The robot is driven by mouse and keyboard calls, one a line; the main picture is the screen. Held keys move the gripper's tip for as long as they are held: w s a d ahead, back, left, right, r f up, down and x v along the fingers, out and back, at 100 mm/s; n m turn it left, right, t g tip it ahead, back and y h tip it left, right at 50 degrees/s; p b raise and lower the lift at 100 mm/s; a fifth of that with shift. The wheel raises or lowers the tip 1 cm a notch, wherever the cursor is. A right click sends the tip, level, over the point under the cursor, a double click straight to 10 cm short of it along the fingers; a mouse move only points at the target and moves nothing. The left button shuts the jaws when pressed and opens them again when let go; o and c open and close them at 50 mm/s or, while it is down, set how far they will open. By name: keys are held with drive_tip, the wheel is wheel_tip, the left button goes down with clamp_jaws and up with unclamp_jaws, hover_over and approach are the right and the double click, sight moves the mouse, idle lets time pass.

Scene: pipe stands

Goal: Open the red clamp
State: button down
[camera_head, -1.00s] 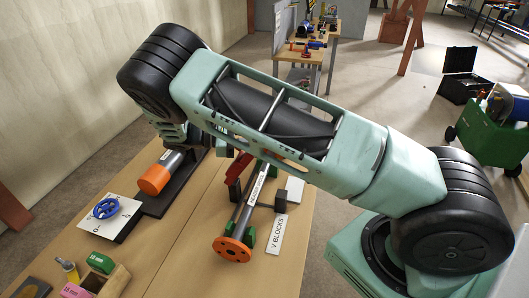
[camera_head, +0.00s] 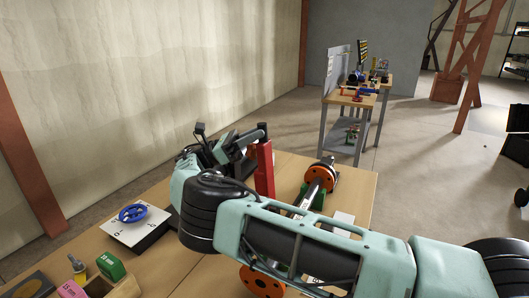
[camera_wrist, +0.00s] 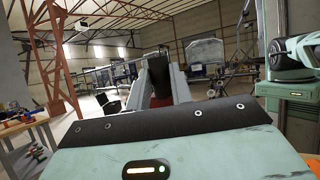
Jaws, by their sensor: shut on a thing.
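The red clamp's handle (camera_head: 264,168) stands upright in the head view, rising above the pipe stands on the table. My gripper (camera_head: 258,137) is at the upper end of this handle, shut on it. My arm comes in from the right and hides the clamp's lower part and much of the pipe. The clamp's body is not visible there.
A blue valve wheel (camera_head: 132,213) sits on a white plate at the table's left. Orange flanges show on both sides of my arm, the far one (camera_head: 322,173) behind it. A green block (camera_head: 110,265) is at the near left. A second workbench (camera_head: 350,100) stands farther back.

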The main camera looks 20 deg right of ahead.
drive_tip(key=shift+w+a+f+n+h+b, duration=0.35)
drive_tip(key=shift+w+a+b, duration=0.25)
drive_tip(key=shift+b, duration=0.45)
drive_tip(key=c, duration=1.2)
unclamp_jaws()
drive_tip(key=shift+c, duration=0.2)
wheel_tip(320, 180, up, 10)
drive_tip(key=b, duration=0.1)
